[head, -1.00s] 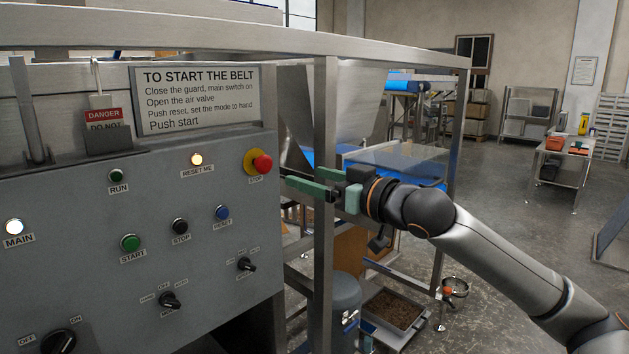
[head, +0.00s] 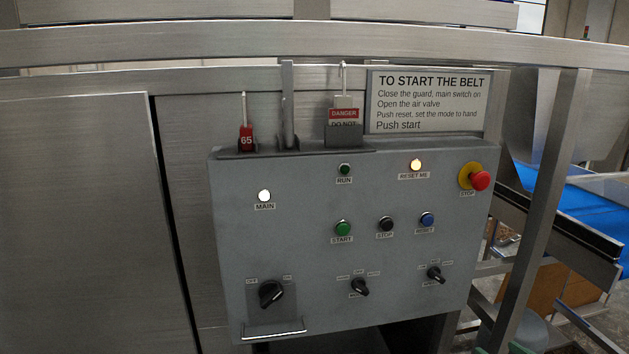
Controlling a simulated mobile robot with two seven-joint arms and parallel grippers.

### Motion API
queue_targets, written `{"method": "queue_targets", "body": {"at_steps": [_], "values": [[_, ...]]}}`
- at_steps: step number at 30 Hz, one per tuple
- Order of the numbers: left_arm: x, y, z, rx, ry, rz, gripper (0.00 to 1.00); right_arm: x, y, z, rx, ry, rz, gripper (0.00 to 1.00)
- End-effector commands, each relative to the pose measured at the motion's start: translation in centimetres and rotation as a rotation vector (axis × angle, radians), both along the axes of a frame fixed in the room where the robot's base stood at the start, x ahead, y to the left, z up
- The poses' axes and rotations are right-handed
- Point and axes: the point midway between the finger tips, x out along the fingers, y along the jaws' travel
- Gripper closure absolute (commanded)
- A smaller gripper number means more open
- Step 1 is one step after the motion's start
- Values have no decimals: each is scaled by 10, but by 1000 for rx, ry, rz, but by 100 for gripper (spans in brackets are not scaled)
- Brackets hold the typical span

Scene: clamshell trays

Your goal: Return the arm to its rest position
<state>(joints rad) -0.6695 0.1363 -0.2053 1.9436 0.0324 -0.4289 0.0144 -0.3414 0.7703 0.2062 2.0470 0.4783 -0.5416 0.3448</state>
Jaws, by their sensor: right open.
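My right gripper (head: 499,349) barely shows at the bottom edge of the head view, right of centre. Only small green bits of its fingers show, apart from each other, with nothing seen between them. The rest of it and its arm are below the picture. It is below and to the right of the grey control panel (head: 325,245), in front of the machine's frame. My left gripper is not in view.
The panel carries a red stop button (head: 480,181), a green start button (head: 342,229) and a black main switch (head: 270,293). The main lamp (head: 264,196) and reset lamp (head: 416,165) are lit. A steel post (head: 541,210) and blue belt (head: 588,208) stand to the right.

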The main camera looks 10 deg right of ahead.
Motion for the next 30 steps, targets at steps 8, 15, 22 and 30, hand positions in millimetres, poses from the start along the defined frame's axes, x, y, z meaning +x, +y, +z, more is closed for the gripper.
{"method": "queue_targets", "body": {"at_steps": [8, 15, 22, 30], "values": [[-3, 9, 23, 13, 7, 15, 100, -105, 111, -148, 7, 253, 81, 20], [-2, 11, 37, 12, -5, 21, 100, -175, 206, -191, 12, 355, 172, 20], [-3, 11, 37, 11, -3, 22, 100, -191, 230, -197, 9, 371, 199, 20], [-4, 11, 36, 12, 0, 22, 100, -190, 229, -197, 10, 370, 199, 20]]}}
